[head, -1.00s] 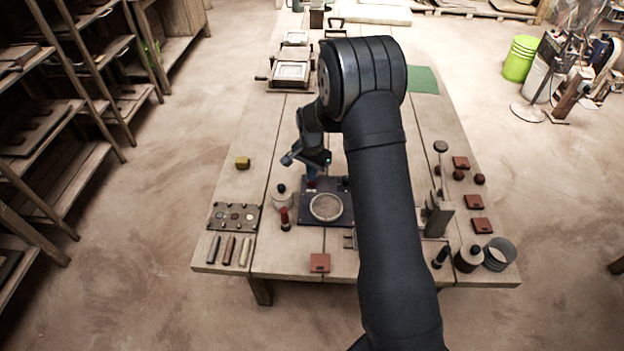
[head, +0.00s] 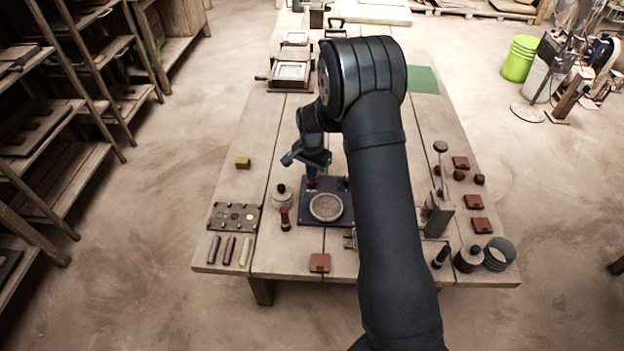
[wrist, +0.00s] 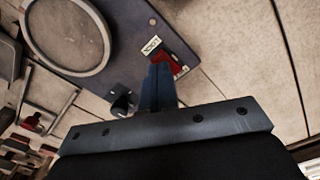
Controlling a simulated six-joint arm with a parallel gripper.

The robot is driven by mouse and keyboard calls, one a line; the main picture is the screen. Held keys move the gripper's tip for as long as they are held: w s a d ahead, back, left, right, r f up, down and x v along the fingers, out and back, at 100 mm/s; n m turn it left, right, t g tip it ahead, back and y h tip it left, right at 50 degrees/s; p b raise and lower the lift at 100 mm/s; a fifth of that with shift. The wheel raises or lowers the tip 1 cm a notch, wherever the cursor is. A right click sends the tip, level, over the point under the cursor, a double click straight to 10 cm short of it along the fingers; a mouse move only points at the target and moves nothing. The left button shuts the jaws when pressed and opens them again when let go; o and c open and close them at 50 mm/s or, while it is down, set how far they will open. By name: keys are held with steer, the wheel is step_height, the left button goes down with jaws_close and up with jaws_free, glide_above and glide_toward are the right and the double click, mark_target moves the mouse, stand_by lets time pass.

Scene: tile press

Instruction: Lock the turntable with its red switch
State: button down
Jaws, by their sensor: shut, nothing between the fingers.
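The turntable is a round grey disc (head: 326,207) on a dark base plate (head: 345,190) on the table. In the wrist view the disc (wrist: 66,32) is at the upper left. The red switch (wrist: 172,62) sits at the plate's edge beside a small white label (wrist: 151,44) that seems to read LOCK. My gripper (wrist: 160,72) is shut and empty, its fingertips right beside the red switch and partly covering it. I cannot tell whether they touch. In the head view my gripper (head: 312,178) is over the far left corner of the plate, where a bit of red shows.
A black knob (wrist: 122,103) stands on the plate near my fingers. A lidded jar (head: 282,198) and a red-topped tool (head: 285,219) stand left of the plate. A terracotta tile (head: 320,263) lies in front. The table beyond the plate's far left is mostly clear.

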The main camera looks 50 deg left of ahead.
steer(key=shift+f, duration=1)
stand_by(0.4)
steer(key=shift+r, duration=3.5)
step_height(320, 180, down, 7)
steer(key=shift+r, duration=0.1)
